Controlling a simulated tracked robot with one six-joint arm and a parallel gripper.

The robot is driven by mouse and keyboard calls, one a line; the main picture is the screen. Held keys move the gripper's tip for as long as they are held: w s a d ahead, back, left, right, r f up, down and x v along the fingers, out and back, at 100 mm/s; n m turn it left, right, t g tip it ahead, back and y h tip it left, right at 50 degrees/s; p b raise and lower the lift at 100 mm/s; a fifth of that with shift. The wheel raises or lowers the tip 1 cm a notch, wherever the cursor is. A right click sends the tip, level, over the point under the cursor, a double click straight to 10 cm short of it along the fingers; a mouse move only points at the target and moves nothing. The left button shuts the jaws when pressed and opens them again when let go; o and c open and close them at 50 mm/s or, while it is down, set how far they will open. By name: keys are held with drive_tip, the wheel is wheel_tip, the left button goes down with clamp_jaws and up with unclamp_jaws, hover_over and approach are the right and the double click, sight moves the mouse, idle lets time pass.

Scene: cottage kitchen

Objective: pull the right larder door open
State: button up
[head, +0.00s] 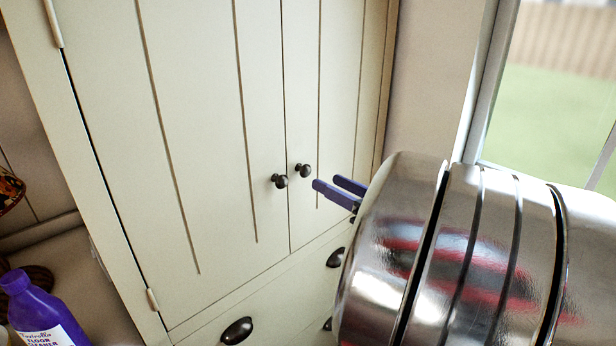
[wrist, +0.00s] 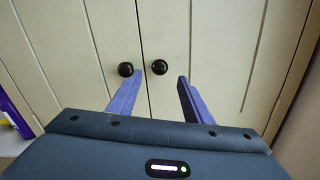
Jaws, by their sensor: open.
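The cream larder has two closed doors meeting at a thin vertical seam. The right larder door (head: 304,95) carries a round dark knob (head: 303,170); this knob also shows in the wrist view (wrist: 160,67). The left door (head: 205,120) has a matching knob (head: 280,181) beside the seam. My gripper (head: 327,186) has purple fingers, open and empty, a short way to the right of the knobs. In the wrist view the right door's knob lies beyond and between the open fingertips (wrist: 161,78), apart from them as far as I can tell. The left knob is just outside the left finger.
Drawers with dark cup handles (head: 236,330) are below the doors. A purple floor cleaner bottle (head: 40,315) stands at the lower left. A window (head: 555,90) is to the right of the larder. My shiny arm covers the lower right.

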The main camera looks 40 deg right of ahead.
sight(308, 173)
drive_tip(key=shift+w+a, duration=0.1)
drive_tip(key=shift+w, duration=3.2)
drive_tip(key=shift+c, duration=0.7)
clamp_jaws()
drive_tip(key=shift+a, duration=0.4)
drive_tip(key=shift+s+d, duration=0.15)
drive_tip(key=shift+d, duration=0.2)
